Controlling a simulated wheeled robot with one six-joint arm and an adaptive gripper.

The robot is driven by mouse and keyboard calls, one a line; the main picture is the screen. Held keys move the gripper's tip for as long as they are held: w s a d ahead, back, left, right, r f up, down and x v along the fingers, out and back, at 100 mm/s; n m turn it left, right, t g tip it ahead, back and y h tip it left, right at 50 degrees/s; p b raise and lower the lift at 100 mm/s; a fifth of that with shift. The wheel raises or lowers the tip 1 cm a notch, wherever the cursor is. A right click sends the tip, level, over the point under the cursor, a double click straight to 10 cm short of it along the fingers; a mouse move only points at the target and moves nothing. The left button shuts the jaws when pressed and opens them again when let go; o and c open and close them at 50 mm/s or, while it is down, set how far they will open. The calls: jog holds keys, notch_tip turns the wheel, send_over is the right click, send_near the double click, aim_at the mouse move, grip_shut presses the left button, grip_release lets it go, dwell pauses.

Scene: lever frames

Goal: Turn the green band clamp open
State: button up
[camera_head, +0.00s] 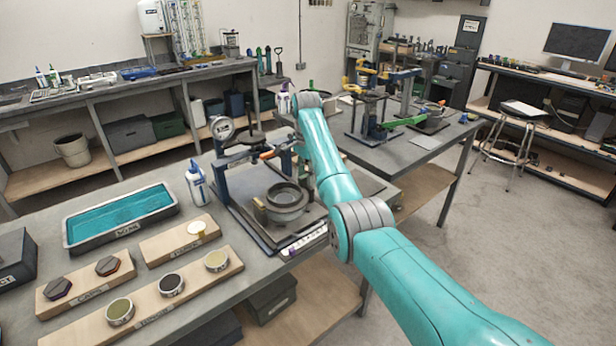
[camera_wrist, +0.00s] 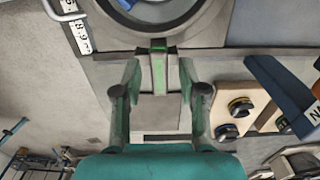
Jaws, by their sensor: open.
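The green band clamp (camera_wrist: 158,68) shows in the wrist view as a short, narrow green piece on a grey block, just below a round metal ring (camera_wrist: 160,8) cut off by the top edge. My gripper (camera_wrist: 159,78) has its two green-padded fingers apart, one on each side of the green piece. Visible gaps remain on both sides, and nothing is held. I cannot tell the fingers' height relative to it. In the head view, a round metal vessel (camera_head: 286,197) sits on a dark base plate on the bench. The gripper and green piece cannot be made out there.
Wooden sample boards (camera_head: 140,300), a blue-filled tray (camera_head: 122,240) and a white bottle (camera_head: 197,185) stand left of the fixture. A dial-gauge stand (camera_head: 222,130) rises behind it. A green handle (camera_head: 405,122) shows on another bench.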

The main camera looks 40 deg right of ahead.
jog(key=shift+f, duration=0.5)
grip_shut()
jog(key=shift+n, duration=0.4)
jog(key=n, duration=0.3)
jog(key=shift+n, duration=0.4)
jog(key=n, duration=0.4)
jog(key=shift+s, duration=0.1)
jog(key=n, duration=0.9)
jog(key=shift+d, duration=0.1)
jog(key=shift+n, duration=0.3)
